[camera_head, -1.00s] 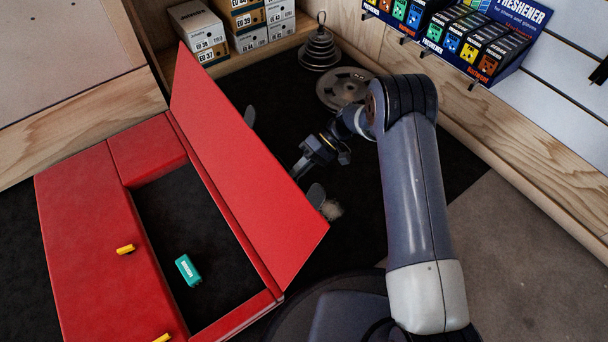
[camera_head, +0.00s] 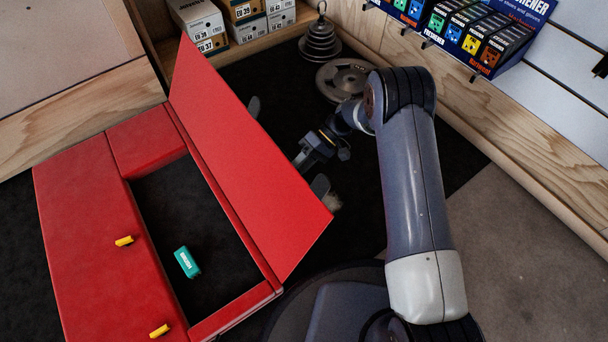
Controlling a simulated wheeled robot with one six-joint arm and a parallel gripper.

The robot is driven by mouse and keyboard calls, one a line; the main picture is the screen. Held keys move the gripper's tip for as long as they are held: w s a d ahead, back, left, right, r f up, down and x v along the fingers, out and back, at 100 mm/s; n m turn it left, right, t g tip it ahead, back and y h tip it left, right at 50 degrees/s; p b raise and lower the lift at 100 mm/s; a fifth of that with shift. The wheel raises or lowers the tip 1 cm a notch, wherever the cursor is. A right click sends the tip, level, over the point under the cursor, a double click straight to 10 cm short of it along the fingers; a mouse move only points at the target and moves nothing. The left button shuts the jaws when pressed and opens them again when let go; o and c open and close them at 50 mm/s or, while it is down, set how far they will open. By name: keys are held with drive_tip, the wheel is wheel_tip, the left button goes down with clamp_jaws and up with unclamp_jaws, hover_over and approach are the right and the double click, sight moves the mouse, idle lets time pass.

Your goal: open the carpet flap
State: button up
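The carpet flap (camera_head: 243,160) is a red panel on the red box (camera_head: 75,215). It stands raised and tilted along the right side of a rectangular opening, so the dark inside (camera_head: 205,235) is uncovered. A small teal block (camera_head: 187,262) lies inside. My gripper (camera_head: 304,160) is on the far, right side of the flap, close to its edge. The flap seems to hide part of the fingertips. I cannot tell whether gripper and flap touch, or whether the fingers are open.
Two yellow pieces (camera_head: 124,241) (camera_head: 159,331) sit on the red box's top. Weight plates (camera_head: 343,80) and a stacked weight (camera_head: 320,42) stand behind my arm. Shoe boxes (camera_head: 201,25) fill the back shelf. A freshener display (camera_head: 470,38) is on the right wall. Grey floor at right is clear.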

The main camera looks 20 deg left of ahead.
drive_tip(key=shift+w+r, duration=0.1)
drive_tip(key=shift+w, duration=0.05)
drive_tip(key=w+d+r+p, duration=0.3)
drive_tip(key=w+d+r, duration=0.2)
drive_tip(key=d, duration=0.3)
drive_tip(key=shift+d+r+p, duration=0.2)
drive_tip(key=shift+r+p, duration=0.1)
drive_tip(key=shift+r, duration=0.05)
drive_tip(key=shift+c, duration=0.4)
